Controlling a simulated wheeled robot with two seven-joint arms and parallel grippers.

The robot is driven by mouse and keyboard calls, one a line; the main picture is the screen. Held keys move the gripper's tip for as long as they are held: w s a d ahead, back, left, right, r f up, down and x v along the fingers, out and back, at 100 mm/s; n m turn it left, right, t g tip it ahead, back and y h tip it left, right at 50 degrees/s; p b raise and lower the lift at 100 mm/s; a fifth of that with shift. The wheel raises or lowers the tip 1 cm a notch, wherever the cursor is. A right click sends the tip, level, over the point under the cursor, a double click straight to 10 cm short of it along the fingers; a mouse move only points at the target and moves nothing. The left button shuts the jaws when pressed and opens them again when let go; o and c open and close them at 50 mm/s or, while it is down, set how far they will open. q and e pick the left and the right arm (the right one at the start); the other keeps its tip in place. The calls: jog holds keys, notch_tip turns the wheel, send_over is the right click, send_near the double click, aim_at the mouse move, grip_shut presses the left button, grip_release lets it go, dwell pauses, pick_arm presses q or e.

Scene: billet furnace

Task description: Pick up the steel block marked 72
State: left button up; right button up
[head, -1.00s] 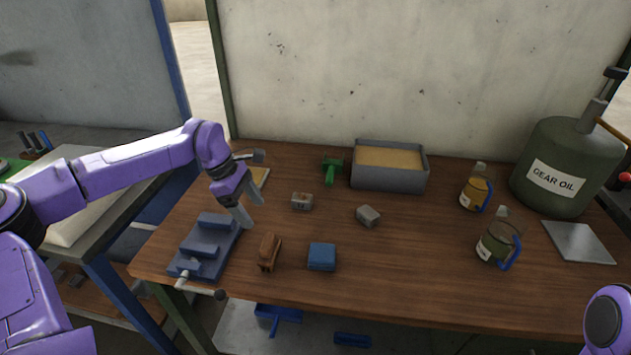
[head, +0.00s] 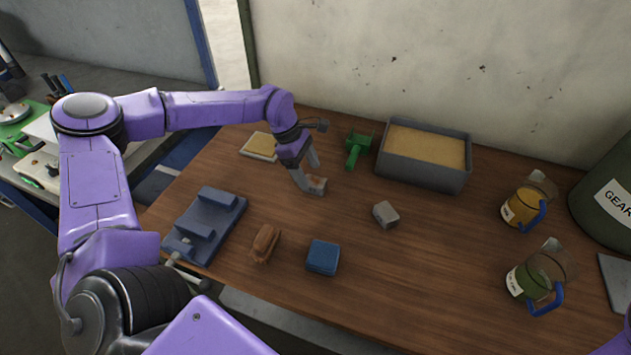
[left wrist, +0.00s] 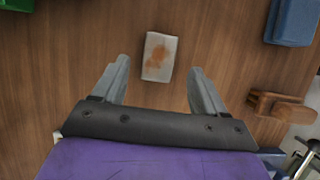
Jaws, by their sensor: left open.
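A small grey steel block (head: 317,186) lies on the wooden bench at my left gripper's fingertips in the head view. In the left wrist view this block (left wrist: 158,57) has a rusty orange patch on its top and lies ahead of the gap between the fingers. No number can be read on it. My left gripper (head: 309,178) is open and empty, pointing down over the block. A second grey block (head: 386,214) lies to the right, its marking also unreadable. My right gripper is not in view.
A grey sand-filled box (head: 424,181) and a green tool (head: 357,148) stand behind. A blue vise (head: 205,226), brown brush (head: 265,243) and blue stack (head: 323,257) lie in front. Two jugs (head: 524,206) (head: 537,276) stand right. Bare bench surrounds the second block.

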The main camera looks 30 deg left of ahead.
aim_at(314, 180)
pick_arm(q)
jog(key=x, duration=0.3)
jog(key=shift+w+p, duration=0.15)
jog(key=shift+p, duration=0.25)
jog(key=shift+d+f, duration=0.2)
jog(key=shift+f, duration=0.15)
jog(key=c, duration=1.3)
jog(key=shift+r, duration=0.1)
grip_shut()
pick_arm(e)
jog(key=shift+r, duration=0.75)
